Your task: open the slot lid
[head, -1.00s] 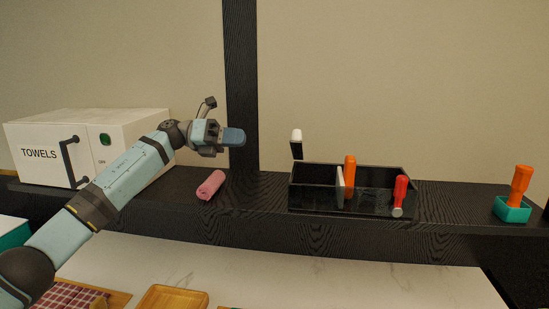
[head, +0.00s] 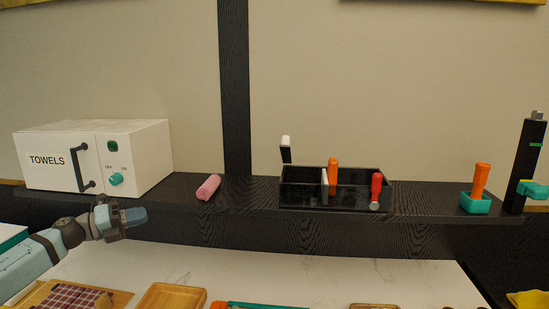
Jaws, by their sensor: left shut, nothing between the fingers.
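A black open box (head: 335,197) stands on the dark shelf, split into compartments. A white-tipped black piece (head: 286,148) rises at its back left corner. An orange handle (head: 333,171) stands upright by a pale divider inside, and a red-handled tool (head: 376,190) leans at the front right. I cannot tell which part, if any, is the slot lid. My left gripper (head: 134,217) is shut and empty, in front of the shelf below the white TOWELS cabinet, well left of the box. My right gripper is not in view.
The TOWELS cabinet (head: 57,160) has a black handle and a teal knob (head: 116,178). A rolled pink towel (head: 208,187) lies on the shelf. A teal holder (head: 475,203) with an orange handle and a black post (head: 524,165) stand right. Wooden trays (head: 172,298) sit on the pale counter below.

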